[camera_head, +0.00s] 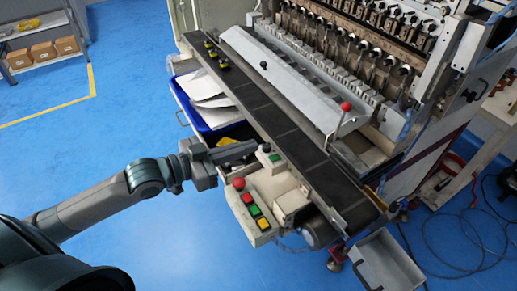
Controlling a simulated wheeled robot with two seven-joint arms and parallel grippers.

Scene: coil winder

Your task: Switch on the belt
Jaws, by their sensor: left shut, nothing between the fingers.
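The belt (289,131) is a long dark strip running diagonally along the front of the winding machine. At its near end is a control box (254,204) with a red mushroom button (239,184) and a row of red, yellow and green buttons. My left gripper (256,147) is shut and empty. Its tips are right beside the black knob; I cannot tell whether they touch it. My right gripper is not in view.
A blue bin (211,128) with white sheets stands beside the belt, behind my left gripper. Small dark-and-yellow parts (216,53) sit at the belt's far end. A red-knobbed lever (346,107) stands over the machine's near side.

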